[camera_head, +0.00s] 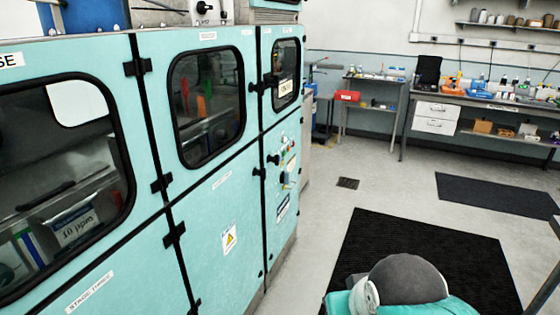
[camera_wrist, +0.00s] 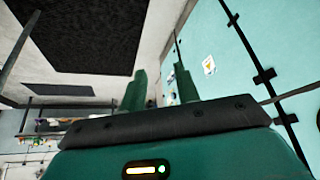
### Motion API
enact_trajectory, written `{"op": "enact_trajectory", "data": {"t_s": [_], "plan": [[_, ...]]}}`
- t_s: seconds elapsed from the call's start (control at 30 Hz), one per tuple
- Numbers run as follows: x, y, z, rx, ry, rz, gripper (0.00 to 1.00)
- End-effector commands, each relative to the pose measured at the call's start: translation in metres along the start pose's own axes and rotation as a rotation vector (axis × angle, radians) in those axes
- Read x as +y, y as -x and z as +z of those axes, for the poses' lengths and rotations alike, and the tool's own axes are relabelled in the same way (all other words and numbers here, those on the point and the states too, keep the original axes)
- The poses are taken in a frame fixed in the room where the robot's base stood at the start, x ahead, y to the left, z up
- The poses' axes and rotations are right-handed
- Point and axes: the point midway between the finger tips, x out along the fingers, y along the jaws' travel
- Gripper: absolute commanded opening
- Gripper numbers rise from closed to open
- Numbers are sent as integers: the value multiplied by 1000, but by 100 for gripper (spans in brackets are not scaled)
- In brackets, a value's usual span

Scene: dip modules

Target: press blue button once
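A control panel (camera_head: 283,165) with small dark knobs and labels is on the narrow right-hand section of the teal cabinet in the head view. A small blue part (camera_head: 283,178) sits on it; it is too small to tell for sure that it is the blue button. In the wrist view, my gripper (camera_wrist: 160,85) shows two green fingers standing apart, with nothing held between them. The panel shows small and tilted by the right finger, partly hidden by it. The gripper is well away from the cabinet face and does not show in the head view.
The teal cabinet (camera_head: 215,225) with windowed doors fills the left side. A black floor mat (camera_head: 365,240) lies to its right. The floor beside the panel is clear.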

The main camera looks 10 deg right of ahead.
Motion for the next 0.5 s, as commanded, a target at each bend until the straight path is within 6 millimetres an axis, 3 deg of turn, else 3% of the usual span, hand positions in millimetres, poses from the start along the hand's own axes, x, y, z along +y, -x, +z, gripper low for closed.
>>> {"op": "enact_trajectory", "data": {"t_s": [0.03,0.13,0.5], "plan": [[0,0,0,0,0,0,21],[0,0,0,0,0,0,1],[0,0,0,0,0,0,0]]}}
